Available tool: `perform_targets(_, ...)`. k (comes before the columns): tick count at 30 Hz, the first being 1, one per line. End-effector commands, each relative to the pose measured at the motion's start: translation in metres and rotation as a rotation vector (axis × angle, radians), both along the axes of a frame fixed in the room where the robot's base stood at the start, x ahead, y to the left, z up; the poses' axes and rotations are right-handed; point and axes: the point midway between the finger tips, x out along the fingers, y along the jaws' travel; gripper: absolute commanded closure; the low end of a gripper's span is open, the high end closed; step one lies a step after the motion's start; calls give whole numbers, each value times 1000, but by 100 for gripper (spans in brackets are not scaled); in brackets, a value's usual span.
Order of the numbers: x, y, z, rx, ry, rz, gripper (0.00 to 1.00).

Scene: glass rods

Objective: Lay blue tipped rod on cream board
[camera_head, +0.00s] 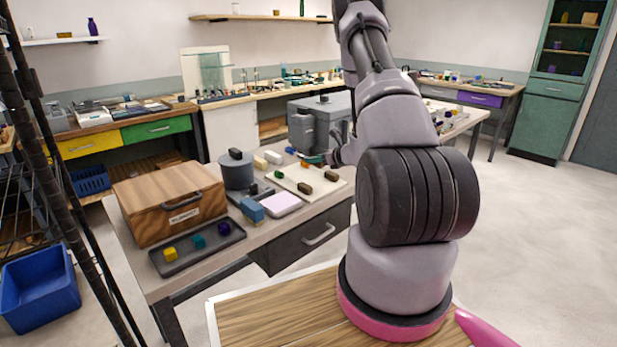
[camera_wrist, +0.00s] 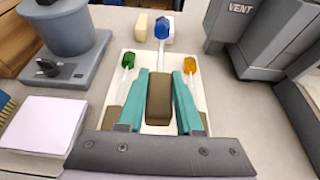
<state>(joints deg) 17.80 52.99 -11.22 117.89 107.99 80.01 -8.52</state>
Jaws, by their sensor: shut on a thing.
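My gripper (camera_wrist: 160,73) has teal fingers and is shut on the brown handle of the blue tipped rod (camera_wrist: 158,98). Its clear shaft points away from me, and the blue tip (camera_wrist: 162,28) reaches past the far edge of the cream board (camera_wrist: 140,60). The board is below the held rod; I cannot tell whether they touch. A green tipped rod (camera_wrist: 128,60) lies on the board at left and an orange tipped rod (camera_wrist: 190,66) at right, one on each side of my fingers. In the head view, my gripper (camera_head: 318,160) is over the far side of the board (camera_head: 290,183), partly hidden by my arm.
A grey VENT machine (camera_wrist: 237,35) stands at the right. A grey cylinder (camera_wrist: 57,25) on a base stands at the left, with a pale pad (camera_wrist: 42,123) nearer. A wooden case (camera_head: 170,200) and a dark tray (camera_head: 197,248) with small cubes occupy the table's left end.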

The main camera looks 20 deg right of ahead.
Motion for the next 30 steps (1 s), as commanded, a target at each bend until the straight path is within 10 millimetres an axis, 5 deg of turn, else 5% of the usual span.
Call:
perform_targets(3,0,0,-23,1,3,-1,100)
perform_targets(17,0,0,-75,0,0,0,100)
perform_targets(29,0,0,-80,-1,-1,0,100)
perform_targets(30,0,1,-79,-1,-1,0,50)
